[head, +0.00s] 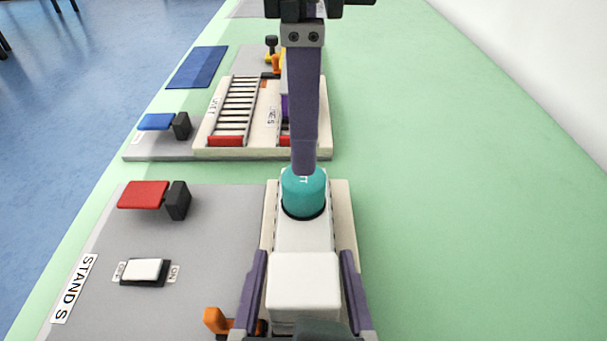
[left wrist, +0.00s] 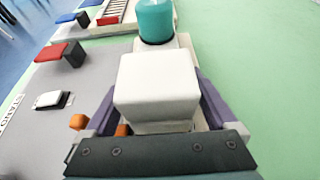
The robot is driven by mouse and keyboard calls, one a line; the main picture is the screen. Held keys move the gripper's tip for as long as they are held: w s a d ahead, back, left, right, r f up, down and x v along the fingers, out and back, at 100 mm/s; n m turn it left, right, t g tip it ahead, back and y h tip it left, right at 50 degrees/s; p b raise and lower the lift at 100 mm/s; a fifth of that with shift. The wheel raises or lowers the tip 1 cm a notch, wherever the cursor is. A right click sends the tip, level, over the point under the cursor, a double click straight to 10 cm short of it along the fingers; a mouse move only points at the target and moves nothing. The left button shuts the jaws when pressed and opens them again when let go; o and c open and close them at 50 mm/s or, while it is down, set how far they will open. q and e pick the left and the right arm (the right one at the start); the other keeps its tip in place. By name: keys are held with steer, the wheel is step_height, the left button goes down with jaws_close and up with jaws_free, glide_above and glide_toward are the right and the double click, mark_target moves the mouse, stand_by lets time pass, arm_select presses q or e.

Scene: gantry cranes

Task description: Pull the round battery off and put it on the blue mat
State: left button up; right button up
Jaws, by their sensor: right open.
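The round battery (head: 303,196) is a teal cylinder standing upright in a dark ring on a white body. It also shows in the left wrist view (left wrist: 155,20), cut off at the top. My left gripper (head: 303,262) has its purple fingers against both sides of a white block (head: 303,285), just in front of the battery. My right gripper (head: 303,168) comes from the top with its finger pointing down at the battery top. The fingers line up, so the gap between them and any contact are hidden. The blue mat (head: 198,67) lies flat and empty at the far left.
A grey stand plate (head: 215,235) carries a red paddle (head: 143,194), a white rocker switch (head: 143,270) and an orange part (head: 216,321). Behind it stands a second unit with a ladder-like track (head: 238,105) and a blue paddle (head: 156,121). The green floor at right is clear.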

arm_select(q)
jaws_close()
stand_by(0.5)
